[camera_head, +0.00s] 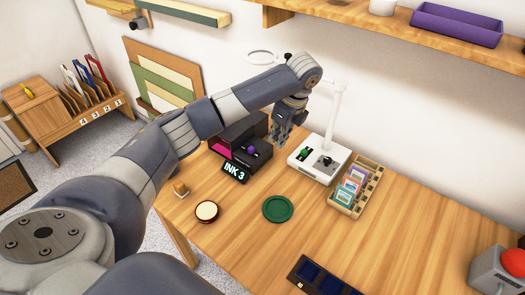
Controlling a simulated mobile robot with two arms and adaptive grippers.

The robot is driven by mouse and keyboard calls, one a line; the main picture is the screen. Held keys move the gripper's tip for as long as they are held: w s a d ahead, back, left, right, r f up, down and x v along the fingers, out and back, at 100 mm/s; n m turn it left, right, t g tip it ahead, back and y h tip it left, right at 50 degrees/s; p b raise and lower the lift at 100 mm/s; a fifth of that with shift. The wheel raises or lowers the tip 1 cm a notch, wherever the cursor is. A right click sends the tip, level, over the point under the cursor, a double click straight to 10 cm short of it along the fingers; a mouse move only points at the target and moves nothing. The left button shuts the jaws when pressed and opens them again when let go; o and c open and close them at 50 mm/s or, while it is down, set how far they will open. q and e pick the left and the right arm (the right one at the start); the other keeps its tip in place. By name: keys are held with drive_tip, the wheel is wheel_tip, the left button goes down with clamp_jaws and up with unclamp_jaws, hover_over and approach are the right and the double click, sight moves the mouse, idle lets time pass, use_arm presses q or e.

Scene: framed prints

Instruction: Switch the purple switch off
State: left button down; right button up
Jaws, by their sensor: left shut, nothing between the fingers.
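The purple switch (252,150) is a small purple knob on the front of a dark box (240,133) on the wooden table. The box carries a pink panel and a label reading "INK 3". Whether the knob is in its on or off position is too small to tell. My left arm reaches across from the left, and its gripper (281,142) hangs shut and empty, fingers down, just right of the purple knob. I cannot tell whether it touches the box. My right gripper is out of view.
A white device (319,163) with a green knob (303,153) and an upright post stands right of the gripper. Beside it is a wooden rack (343,205) of small prints. A green dish (278,208) and round pot (207,211) sit in front.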

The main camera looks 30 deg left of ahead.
use_arm(q)
drive_tip(key=p, duration=0.1)
approach(259, 158)
wheel_tip(259, 158, down, 5)
drive_tip(key=d, duration=0.2)
drive_tip(key=a, duration=0.1)
drive_tip(key=a+p, duration=0.1)
drive_tip(key=shift+w+a+f, duration=0.1)
drive_tip(key=shift+a+f, duration=0.25)
drive_tip(key=shift+f, duration=0.05)
drive_tip(key=shift+a, duration=0.45)
drive_tip(key=shift+f, duration=0.1)
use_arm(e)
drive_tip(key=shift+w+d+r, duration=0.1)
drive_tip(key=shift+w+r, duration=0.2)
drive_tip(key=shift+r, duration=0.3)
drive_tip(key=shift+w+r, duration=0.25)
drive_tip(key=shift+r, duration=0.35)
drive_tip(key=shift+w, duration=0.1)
